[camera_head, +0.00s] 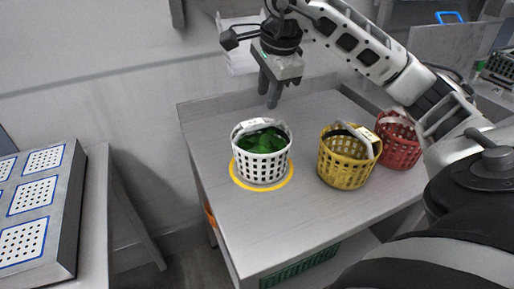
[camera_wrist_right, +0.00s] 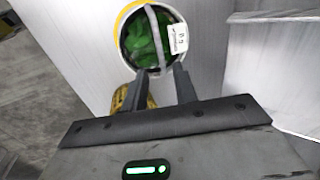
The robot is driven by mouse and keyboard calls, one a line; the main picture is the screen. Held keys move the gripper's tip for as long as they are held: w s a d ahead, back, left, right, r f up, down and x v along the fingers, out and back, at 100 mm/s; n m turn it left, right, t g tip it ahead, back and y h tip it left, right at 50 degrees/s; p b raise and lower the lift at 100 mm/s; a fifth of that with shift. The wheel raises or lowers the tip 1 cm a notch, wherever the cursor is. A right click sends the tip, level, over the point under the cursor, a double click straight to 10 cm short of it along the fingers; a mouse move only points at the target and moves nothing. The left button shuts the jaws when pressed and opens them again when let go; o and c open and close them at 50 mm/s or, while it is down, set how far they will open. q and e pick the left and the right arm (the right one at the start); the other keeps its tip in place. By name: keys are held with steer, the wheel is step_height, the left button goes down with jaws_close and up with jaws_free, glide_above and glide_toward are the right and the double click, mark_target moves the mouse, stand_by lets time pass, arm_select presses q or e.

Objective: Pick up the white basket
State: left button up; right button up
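The white basket (camera_head: 262,168) holds green leaves and stands upright on the grey table, inside a yellow ring marking. Its handle with a white tag lies across the top. My right gripper (camera_head: 271,92) is above and slightly behind the basket, fingers pointing down, apart from it and empty. In the right wrist view, the white basket (camera_wrist_right: 121,22) is seen from above, with its handle and tag beyond the fingertips. The two fingers of my right gripper (camera_wrist_right: 161,76) are spread apart. My left gripper is not in view.
A yellow basket (camera_head: 343,172) stands right of the white one, and a red basket (camera_head: 401,154) is farther right, partly behind my right arm. The table (camera_head: 221,220) is clear at front left. A rack with perforated panels (camera_head: 62,225) stands at left, across a gap.

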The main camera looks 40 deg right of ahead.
mark_target(262, 126)
steer(key=x, duration=1.1)
steer(key=shift+d+f, duration=0.1)
steer(key=shift+f, duration=0.15)
jaws_close()
steer(key=shift+r, duration=0.1)
stand_by(0.9)
